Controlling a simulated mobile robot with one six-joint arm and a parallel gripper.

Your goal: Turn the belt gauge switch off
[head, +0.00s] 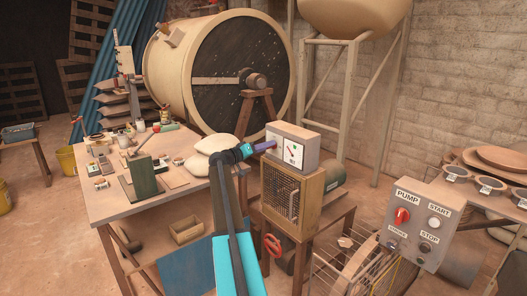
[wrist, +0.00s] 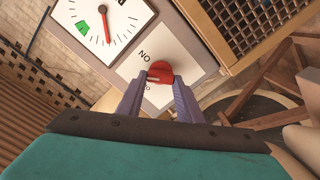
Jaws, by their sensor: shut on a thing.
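The belt gauge (head: 292,147) is a box with a pale dial face on top of a mesh-fronted wooden cabinet in the head view. In the wrist view its dial (wrist: 105,25) has a red needle and a green zone. The red switch knob (wrist: 161,72) sits on a white plate beside the dial, with "NO" lettering next to it. My gripper (wrist: 159,82) is shut on the knob, one purple finger on each side. In the head view my gripper (head: 268,146) reaches the gauge box from the left, and the knob is hidden there.
A pump panel (head: 418,222) with a red knob and buttons stands at the right. A cluttered workbench (head: 120,195) is at the left, with pale sacks near its right end. A red handwheel (head: 272,244) is below the cabinet (head: 290,195). A large drum (head: 230,75) stands behind.

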